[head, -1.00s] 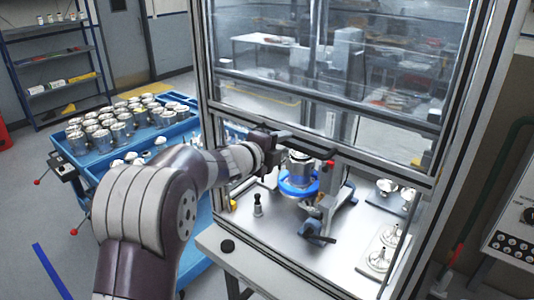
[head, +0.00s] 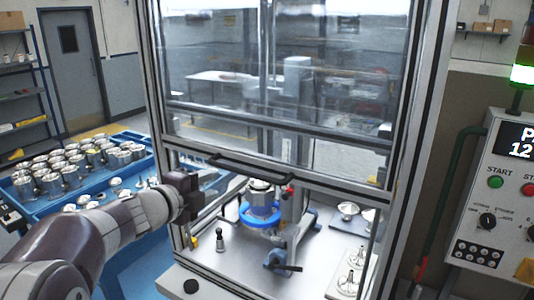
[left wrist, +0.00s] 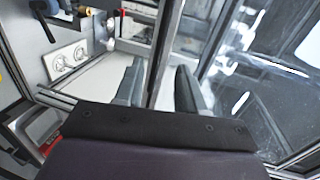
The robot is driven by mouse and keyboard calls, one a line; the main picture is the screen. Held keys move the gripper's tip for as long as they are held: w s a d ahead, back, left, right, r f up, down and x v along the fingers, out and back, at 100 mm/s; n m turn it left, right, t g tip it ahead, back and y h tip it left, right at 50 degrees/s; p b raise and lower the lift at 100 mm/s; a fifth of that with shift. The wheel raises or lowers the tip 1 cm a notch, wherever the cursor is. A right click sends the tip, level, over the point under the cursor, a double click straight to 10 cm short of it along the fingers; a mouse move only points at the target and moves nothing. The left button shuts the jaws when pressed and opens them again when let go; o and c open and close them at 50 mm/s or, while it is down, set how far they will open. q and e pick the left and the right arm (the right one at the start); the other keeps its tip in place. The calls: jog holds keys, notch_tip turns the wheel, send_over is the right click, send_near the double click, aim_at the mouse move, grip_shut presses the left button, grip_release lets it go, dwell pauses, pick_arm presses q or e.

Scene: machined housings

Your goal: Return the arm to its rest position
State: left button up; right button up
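My left arm comes in from the left in the head view, and its dark gripper (head: 218,183) is at the left front post of the glazed enclosure, below the door handle. The left wrist view shows the two grey fingers (left wrist: 160,72) spread apart with nothing between them. A metal housing (head: 261,190) sits on the blue ring (head: 260,215) of the fixture inside the enclosure, to the right of the gripper and apart from it. My right gripper is in neither view.
The enclosure's frame post (head: 160,110) and black door handle (head: 250,166) are close to the gripper. A blue cart (head: 133,184) with several metal housings stands at left. Small metal parts (head: 350,282) lie on the enclosure's table at right. A control panel (head: 500,190) stands far right.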

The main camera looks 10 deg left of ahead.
pick_arm(q)
jog(key=s+a+f+n+g+y+b, duration=0.1)
jog(key=s+a+f+n+g+y, duration=0.25)
jog(key=f+n, duration=0.45)
jog(key=s+a+f+n+g+y+b, duration=0.1)
jog(key=s+a+f+n+g+y, duration=0.2)
jog(key=f+n, duration=0.45)
jog(key=s+d+f+n+g+h+b, duration=0.1)
jog(key=s+d+f+n+g+b, duration=0.1)
jog(key=s+d+f, duration=0.3)
jog(key=s+d+f+n+g+b, duration=0.2)
jog(key=s+d+f+g, duration=0.3)
jog(key=s+f, duration=0.7)
jog(key=shift+d+n+h, duration=0.35)
jog(key=shift+d+n, duration=0.4)
jog(key=shift+n, duration=0.1)
jog(key=shift+r, duration=0.1)
